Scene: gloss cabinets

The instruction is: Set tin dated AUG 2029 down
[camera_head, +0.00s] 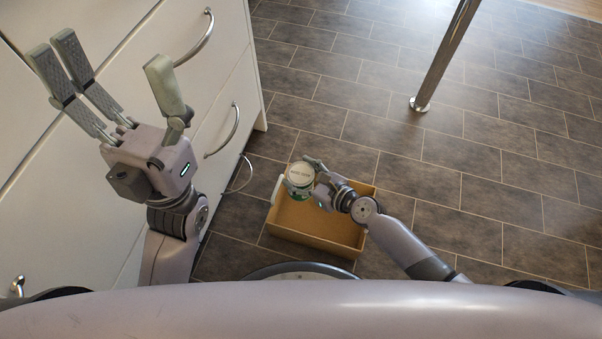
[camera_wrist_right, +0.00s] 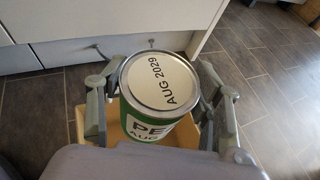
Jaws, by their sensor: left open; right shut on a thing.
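The tin (camera_wrist_right: 160,82) has a cream lid printed AUG 2029 and a green and white side with partly hidden lettering. It also shows in the head view (camera_head: 299,174), over the far left part of a tan open box (camera_head: 325,241). My right gripper (camera_head: 303,178) is shut on the tin, its fingers on both sides of it. The fingers also show in the right wrist view (camera_wrist_right: 160,105). The tin's base is hidden, so I cannot tell whether it touches the box floor. My left gripper (camera_head: 115,85) is open and empty in front of the white cabinet.
White drawers (camera_head: 110,150) with curved metal handles (camera_head: 224,132) stand at the left. A metal leg (camera_head: 440,60) meets the floor at the upper right. The dark tiled floor (camera_head: 400,140) around the box's far and right sides is clear.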

